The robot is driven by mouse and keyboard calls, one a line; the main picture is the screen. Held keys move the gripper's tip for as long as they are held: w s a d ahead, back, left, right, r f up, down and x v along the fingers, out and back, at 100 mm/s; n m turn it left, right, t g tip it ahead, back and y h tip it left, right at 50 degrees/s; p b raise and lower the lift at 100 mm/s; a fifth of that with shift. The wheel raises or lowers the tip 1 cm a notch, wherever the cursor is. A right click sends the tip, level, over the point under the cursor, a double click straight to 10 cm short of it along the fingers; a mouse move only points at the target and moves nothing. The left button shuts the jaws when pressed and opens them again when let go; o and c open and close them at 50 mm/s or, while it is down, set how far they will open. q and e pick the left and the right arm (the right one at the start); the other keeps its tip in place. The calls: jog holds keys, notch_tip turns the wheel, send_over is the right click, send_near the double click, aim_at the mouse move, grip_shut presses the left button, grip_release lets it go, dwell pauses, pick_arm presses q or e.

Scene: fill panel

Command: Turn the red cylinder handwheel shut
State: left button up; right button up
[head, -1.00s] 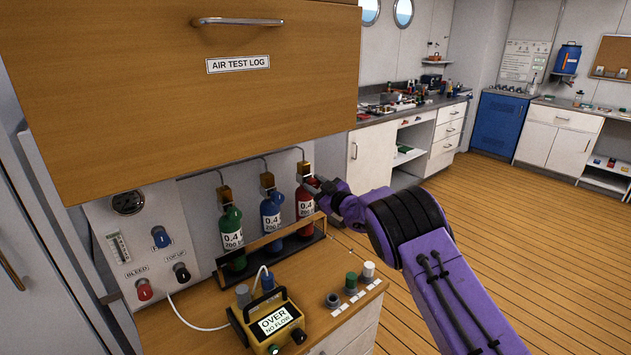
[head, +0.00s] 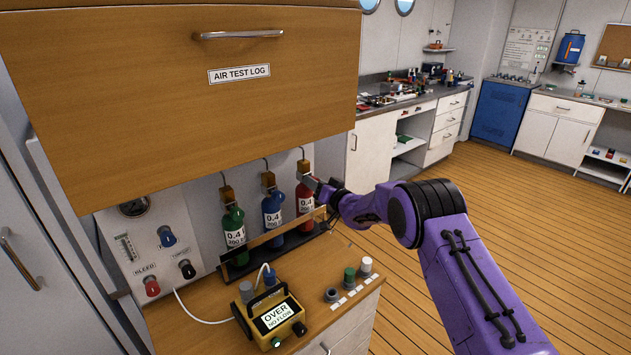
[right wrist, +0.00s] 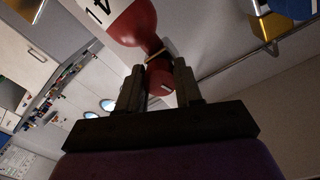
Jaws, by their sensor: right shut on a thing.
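The red cylinder (head: 304,198) stands at the right end of the rack, beside the blue cylinder (head: 272,210) and the green cylinder (head: 233,226). My right gripper (head: 313,182) reaches it from the right at its top, below the brass block. In the right wrist view the red handwheel (right wrist: 159,78) sits between the two fingers of my right gripper (right wrist: 159,88), which is shut on it. The red cylinder's body (right wrist: 133,20) shows beyond the wheel. The fingers hide part of the wheel in the head view. My left gripper is not in view.
A wooden cabinet (head: 180,120) marked AIR TEST LOG overhangs the rack. A yellow meter (head: 270,318) reading OVER, NO FLOW stands on the counter in front. A panel with knobs (head: 150,250) is at left. Several small caps (head: 349,276) stand at the counter's right.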

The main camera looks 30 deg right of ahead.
jog(key=shift+s+f+m+p, duration=0.1)
jog(key=shift+f+m+p, duration=0.1)
jog(key=shift+m, duration=0.6)
jog(key=shift+f+m+p, duration=0.1)
jog(key=shift+m+p, duration=0.1)
jog(key=shift+m, duration=0.6)
jog(key=o, duration=0.9)
jog(key=shift+o, duration=0.7)
jog(key=shift+r, duration=0.15)
jog(key=s+d+b, duration=0.1)
jog(key=s+b, duration=0.1)
jog(key=s, duration=0.8)
jog(key=shift+s+d+r+b, duration=0.15)
jog(key=shift+s+d+b, duration=0.05)
jog(key=shift+d+b, duration=0.15)
